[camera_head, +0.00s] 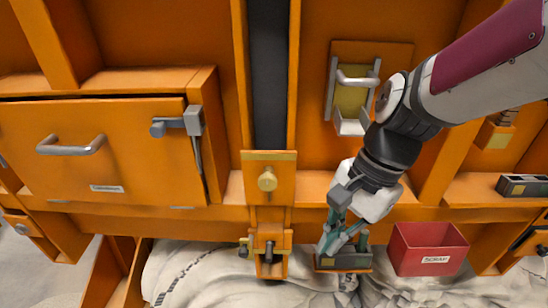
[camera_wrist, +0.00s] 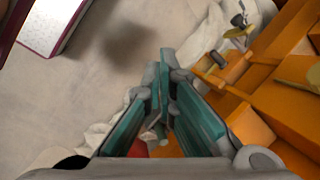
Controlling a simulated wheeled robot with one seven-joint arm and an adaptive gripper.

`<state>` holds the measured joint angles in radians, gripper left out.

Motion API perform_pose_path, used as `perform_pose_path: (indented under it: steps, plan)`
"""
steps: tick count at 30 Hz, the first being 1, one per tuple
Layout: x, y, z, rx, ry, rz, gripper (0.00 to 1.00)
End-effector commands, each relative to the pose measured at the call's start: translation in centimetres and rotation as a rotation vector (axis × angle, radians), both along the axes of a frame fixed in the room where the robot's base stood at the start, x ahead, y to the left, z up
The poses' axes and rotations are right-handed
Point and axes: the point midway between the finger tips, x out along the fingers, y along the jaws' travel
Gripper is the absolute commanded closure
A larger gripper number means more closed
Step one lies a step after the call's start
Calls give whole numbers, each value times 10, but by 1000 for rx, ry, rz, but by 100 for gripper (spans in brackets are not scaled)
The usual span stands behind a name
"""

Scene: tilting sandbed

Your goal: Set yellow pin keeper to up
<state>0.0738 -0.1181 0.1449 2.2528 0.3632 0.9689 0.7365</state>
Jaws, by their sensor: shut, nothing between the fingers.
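A small yellow part (camera_head: 244,241), which looks like the yellow pin keeper, sits at the left side of an orange bracket (camera_head: 270,240) at the bottom centre of the head view. A dark pin end shows beside it. In the wrist view a yellow-tipped part (camera_wrist: 238,32) and a dark pin (camera_wrist: 217,62) show at upper right; I cannot tell which is the keeper or its exact position. My gripper (camera_head: 343,244) points down, to the right of the bracket and apart from it. Its teal fingers (camera_wrist: 165,75) are shut and empty.
A red scrap bin (camera_head: 428,250) stands right of my gripper. A dark box-like part (camera_head: 342,260) lies behind the fingertips. A brass knob (camera_head: 267,180) sits on the plate above the bracket. A handled orange door (camera_head: 120,160) is at left. Pale crumpled cloth (camera_head: 200,275) lies below.

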Motion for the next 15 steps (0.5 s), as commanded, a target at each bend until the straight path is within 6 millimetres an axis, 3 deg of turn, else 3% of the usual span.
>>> perform_pose_path:
  steps: [3, 7, 15]
  plan:
    - [37, 18, -2, 71, 63, -183, 100]
    - [68, 32, -12, 134, 120, -359, 100]
    - [96, 46, -26, 192, 181, -530, 100]
